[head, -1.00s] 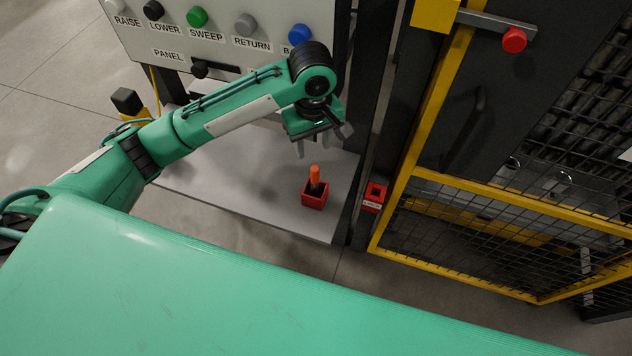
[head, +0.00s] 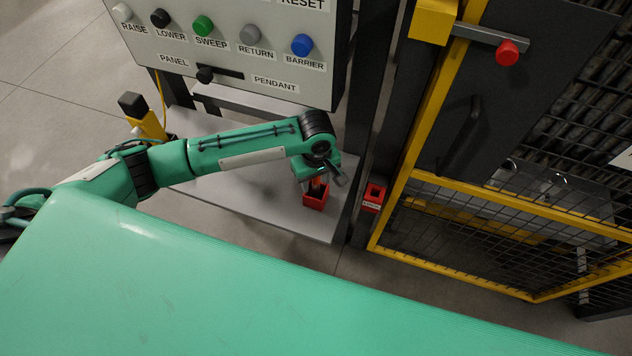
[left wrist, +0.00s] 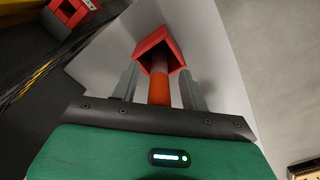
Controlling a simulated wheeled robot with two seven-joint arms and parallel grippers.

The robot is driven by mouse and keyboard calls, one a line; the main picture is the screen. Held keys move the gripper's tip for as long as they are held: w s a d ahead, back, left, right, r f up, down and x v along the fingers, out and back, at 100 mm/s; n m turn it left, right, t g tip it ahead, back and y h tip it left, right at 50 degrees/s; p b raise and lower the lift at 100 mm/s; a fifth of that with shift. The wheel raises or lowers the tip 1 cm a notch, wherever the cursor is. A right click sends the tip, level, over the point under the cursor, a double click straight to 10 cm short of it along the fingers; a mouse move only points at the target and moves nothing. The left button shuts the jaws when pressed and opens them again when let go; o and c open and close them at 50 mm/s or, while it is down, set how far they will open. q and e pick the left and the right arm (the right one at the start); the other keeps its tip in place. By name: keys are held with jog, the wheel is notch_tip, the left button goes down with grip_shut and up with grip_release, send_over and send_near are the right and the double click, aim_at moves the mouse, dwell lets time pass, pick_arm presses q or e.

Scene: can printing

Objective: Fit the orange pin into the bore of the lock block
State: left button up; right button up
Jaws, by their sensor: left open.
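The orange pin (left wrist: 160,90) stands upright in a red square holder (head: 315,201) on a grey shelf. My left gripper (head: 318,184) is open, low over the holder, and mostly hides the pin in the head view. In the left wrist view, the two fingers (left wrist: 160,88) stand on either side of the pin with gaps showing. The holder also shows there (left wrist: 152,42), beyond the fingertips. The red lock block (head: 374,196), with a dark square opening on top and a white label, sits right of the shelf by the dark post. My right gripper is out of view.
The grey shelf (head: 255,208) has clear room left of the holder. A button panel (head: 230,50) with a pendant slot hangs above it. A dark post and yellow-framed mesh fence (head: 470,215) stand to the right. A yellow-and-black device (head: 147,122) stands at the left.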

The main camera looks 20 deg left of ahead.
pick_arm(q)
grip_shut()
jog(key=shift+r, duration=0.1)
dwell(0.3)
